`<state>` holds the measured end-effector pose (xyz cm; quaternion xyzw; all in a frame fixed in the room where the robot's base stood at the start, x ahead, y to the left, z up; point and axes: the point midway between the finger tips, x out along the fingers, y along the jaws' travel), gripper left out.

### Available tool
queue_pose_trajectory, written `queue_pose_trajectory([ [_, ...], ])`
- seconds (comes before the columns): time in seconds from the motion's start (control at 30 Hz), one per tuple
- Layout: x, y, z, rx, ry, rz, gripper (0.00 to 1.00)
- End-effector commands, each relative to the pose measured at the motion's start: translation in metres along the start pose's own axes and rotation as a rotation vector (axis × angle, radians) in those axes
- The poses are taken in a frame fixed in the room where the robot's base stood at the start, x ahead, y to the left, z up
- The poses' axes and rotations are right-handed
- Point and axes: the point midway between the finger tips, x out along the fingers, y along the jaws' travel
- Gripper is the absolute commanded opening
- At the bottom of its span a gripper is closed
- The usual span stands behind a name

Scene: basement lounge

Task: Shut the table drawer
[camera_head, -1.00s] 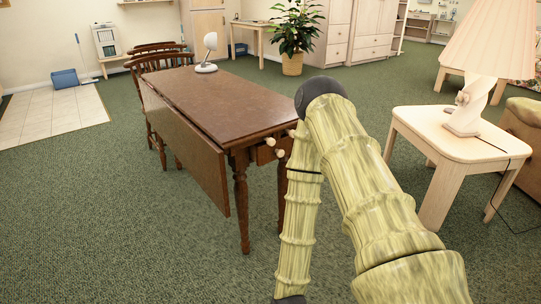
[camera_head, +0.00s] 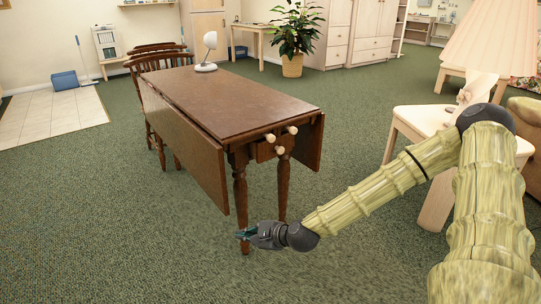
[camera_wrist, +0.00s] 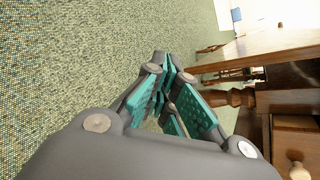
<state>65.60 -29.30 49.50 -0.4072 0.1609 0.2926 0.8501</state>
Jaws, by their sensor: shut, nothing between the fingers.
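The brown wooden drop-leaf table (camera_head: 240,105) stands in the middle of the head view. Its drawer (camera_head: 264,153) is in the near end under the top, with pale round knobs around it. The drawer seems to stick out a little, but how far is hard to tell. In the wrist view, the drawer front (camera_wrist: 294,143) and a knob are at the lower right edge, partly cut off. My gripper (camera_head: 241,235) is low, in front of the near left table leg in the picture. Its teal-padded fingers (camera_wrist: 163,62) are shut and empty, apart from the drawer.
Turned table legs (camera_head: 240,190) and the hanging left leaf (camera_head: 185,150) flank the drawer end. A pale side table (camera_head: 420,118) with a lamp (camera_head: 490,45) stands at right, behind my arm. Green carpet at left and front is clear.

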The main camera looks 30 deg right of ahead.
Motion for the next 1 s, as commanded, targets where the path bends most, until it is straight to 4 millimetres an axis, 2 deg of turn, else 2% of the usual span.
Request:
queue_pose_trajectory([
  [0.03,-0.003,-0.017,-0.004,0.053,-0.013,-0.042,0.00],
  [0.1,-0.009,-0.040,-0.005,0.127,-0.035,-0.092,0.00],
  [0.27,-0.026,-0.089,-0.013,0.292,-0.092,-0.200,0.00],
  [0.6,-0.081,-0.182,-0.044,0.629,-0.246,-0.417,0.00],
  [0.8,-0.112,-0.216,-0.063,0.773,-0.328,-0.505,0.00],
  [1.0,-0.127,-0.230,-0.072,0.835,-0.367,-0.541,0.00],
])
